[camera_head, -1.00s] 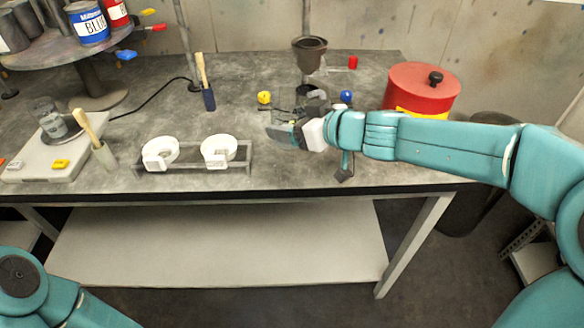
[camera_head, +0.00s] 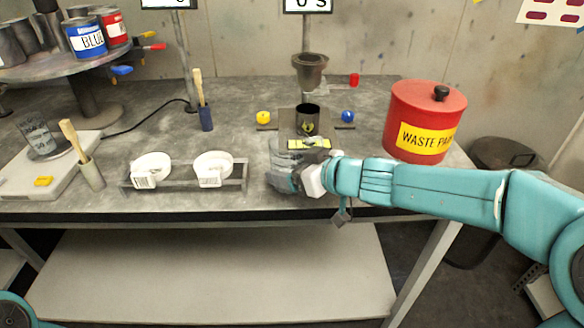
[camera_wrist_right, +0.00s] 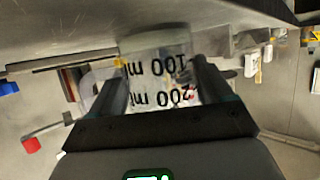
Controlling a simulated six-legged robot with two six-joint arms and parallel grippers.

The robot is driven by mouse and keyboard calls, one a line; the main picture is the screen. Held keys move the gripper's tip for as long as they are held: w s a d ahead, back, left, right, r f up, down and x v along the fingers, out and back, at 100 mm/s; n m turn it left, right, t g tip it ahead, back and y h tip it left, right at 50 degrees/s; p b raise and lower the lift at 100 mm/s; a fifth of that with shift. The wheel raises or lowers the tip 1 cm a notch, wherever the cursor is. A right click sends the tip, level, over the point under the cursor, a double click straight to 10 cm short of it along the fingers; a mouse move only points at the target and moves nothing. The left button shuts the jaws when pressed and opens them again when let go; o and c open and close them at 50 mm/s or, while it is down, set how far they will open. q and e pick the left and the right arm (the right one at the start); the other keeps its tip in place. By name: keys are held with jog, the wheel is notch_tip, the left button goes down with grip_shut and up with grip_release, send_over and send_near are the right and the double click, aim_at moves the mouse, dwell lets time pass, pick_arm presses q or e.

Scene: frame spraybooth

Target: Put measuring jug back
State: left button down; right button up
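The measuring jug (camera_wrist_right: 160,75) is clear, with black 100 ml and 200 ml marks that look upside down in the right wrist view. It sits between the two fingers of my right gripper (camera_wrist_right: 160,88), which is shut on it. In the head view my right gripper (camera_head: 293,177) is over the front part of the bench, right of the white cups, and the clear jug (camera_head: 283,155) is hard to make out there. I cannot tell its height above the bench. My left gripper is not in view.
Behind my right gripper a dark cup (camera_head: 307,118) stands under a funnel (camera_head: 310,70). A red waste can (camera_head: 425,118) stands at right. Two white cups (camera_head: 152,168) sit in a rack at left. A clear container (camera_head: 37,140) is on the scale (camera_head: 15,182).

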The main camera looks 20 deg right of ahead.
jog(key=shift+o, duration=1.4)
jog(key=shift+s+r, duration=0.1)
jog(key=shift+s, duration=0.05)
jog(key=shift+r, duration=0.2)
jog(key=p+v, duration=0.6)
jog(key=v, duration=0.5)
jog(key=shift+s+d, duration=0.25)
jog(key=shift+s, duration=0.05)
jog(key=shift+r, duration=0.1)
